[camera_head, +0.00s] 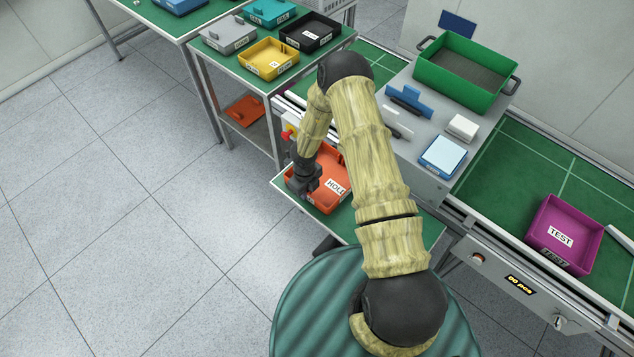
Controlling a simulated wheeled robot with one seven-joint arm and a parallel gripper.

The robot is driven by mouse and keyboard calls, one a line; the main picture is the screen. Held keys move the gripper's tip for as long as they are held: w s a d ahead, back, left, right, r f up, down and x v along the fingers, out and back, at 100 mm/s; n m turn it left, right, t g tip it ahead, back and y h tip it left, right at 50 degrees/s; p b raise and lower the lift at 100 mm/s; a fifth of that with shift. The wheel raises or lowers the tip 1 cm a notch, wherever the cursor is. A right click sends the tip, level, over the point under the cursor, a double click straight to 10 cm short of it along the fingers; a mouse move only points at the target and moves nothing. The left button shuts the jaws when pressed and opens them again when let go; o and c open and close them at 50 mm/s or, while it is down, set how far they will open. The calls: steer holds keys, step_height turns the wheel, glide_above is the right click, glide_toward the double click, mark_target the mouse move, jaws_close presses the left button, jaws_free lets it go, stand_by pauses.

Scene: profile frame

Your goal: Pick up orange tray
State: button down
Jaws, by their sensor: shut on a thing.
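An orange tray (325,204) with a white "HOLD" label rests on or just above a small green-topped shelf (346,228) in front of the conveyor. I cannot tell whether it touches the shelf. My gripper (308,192) is at the tray's left side, shut on its near left wall. My arm covers the tray's right part, and the fingertips are too small to see clearly. Another orange tray (245,111) lies on the lower shelf under the table at the back.
A green-topped table (223,62) at the back holds grey, yellow, black and teal trays. A grey machine top (425,172) bears a green crate (437,80) and small parts. A purple "TEST" tray (541,249) is on the conveyor at right. The floor at left is clear.

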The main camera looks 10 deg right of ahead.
steer(key=shift+r, duration=0.1)
step_height(320, 180, up, 10)
steer(key=b, duration=0.2)
stand_by(0.5)
steer(key=shift+d+b, duration=0.1)
steer(key=shift+b, duration=0.2)
